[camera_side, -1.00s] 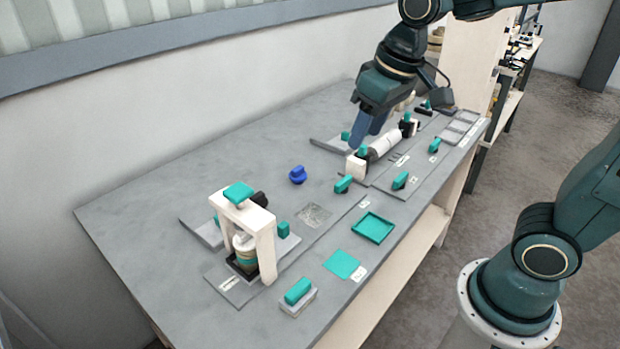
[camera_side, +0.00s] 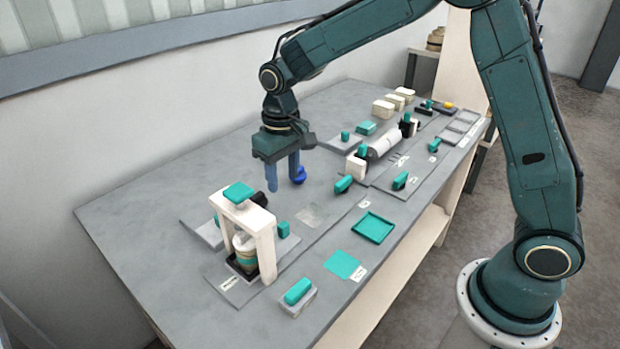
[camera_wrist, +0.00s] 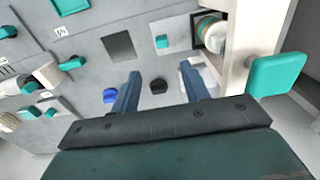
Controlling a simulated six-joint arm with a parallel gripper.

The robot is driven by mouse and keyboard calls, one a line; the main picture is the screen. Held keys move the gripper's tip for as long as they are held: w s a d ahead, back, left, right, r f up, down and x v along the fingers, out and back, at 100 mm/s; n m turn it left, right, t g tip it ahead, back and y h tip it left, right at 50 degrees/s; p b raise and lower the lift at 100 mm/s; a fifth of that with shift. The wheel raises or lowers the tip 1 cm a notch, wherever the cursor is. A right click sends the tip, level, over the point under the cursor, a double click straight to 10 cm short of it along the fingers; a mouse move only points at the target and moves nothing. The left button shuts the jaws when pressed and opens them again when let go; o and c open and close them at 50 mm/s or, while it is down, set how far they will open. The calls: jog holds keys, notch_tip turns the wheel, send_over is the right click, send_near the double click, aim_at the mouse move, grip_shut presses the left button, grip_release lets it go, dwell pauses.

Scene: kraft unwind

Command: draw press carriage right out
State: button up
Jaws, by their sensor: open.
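The press is a white arch (camera_side: 262,222) with a teal pad (camera_side: 238,193) on top, at the table's front left. Under it sits a dark carriage (camera_side: 240,268) bearing a cream and teal cylinder (camera_side: 243,247). The cylinder also shows beside the arch in the wrist view (camera_wrist: 212,35). A teal block (camera_side: 283,229) stands by the arch's right side. My gripper (camera_side: 284,186) is open and empty above the table, behind and right of the press. In the wrist view, a dark knob (camera_wrist: 158,86) shows between its fingers.
A blue knob (camera_side: 298,176) stands close by my gripper in the picture. A white roll (camera_side: 384,142) on a stand is farther right. A teal tray (camera_side: 373,228), a teal square (camera_side: 342,264) and a teal-topped block (camera_side: 298,292) lie along the front edge.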

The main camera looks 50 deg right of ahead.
aim_at(283, 224)
jog(key=shift+w+a+f, duration=0.2)
jog(key=shift+w+f, duration=0.15)
jog(key=shift+f, duration=0.35)
notch_tip(283, 224, down, 14)
jog(key=shift+r, duration=0.1)
dwell(0.4)
jog(key=shift+c, duration=0.3)
grip_shut()
